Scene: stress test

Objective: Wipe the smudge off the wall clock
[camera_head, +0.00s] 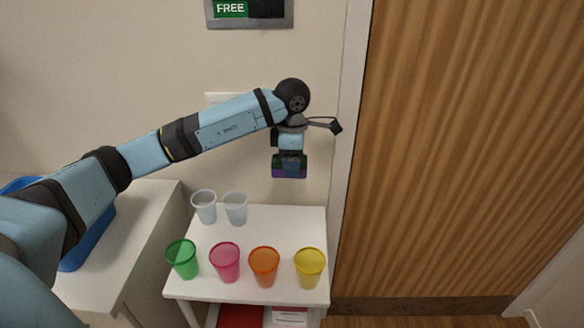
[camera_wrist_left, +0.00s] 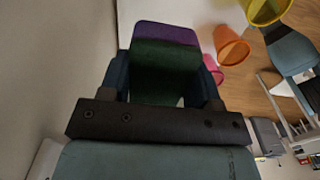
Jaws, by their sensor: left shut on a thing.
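No wall clock and no smudge show in either view. My left gripper (camera_head: 290,160) points down in front of the wall, above the back right of the small white table. It is shut on a block (camera_head: 289,173), dark green with a purple end. In the left wrist view the block (camera_wrist_left: 165,52) sits between the two fingers of the gripper (camera_wrist_left: 164,82), its purple end outward. Its far faces are hidden. My right gripper is in neither view.
The white table (camera_head: 250,213) bears two clear cups and green (camera_head: 183,260), pink (camera_head: 225,262), orange (camera_head: 264,267) and yellow (camera_head: 309,268) cups. A sign reading FREE (camera_head: 231,9) is on the wall. A wooden door (camera_head: 460,150) stands right, a counter (camera_head: 140,230) left.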

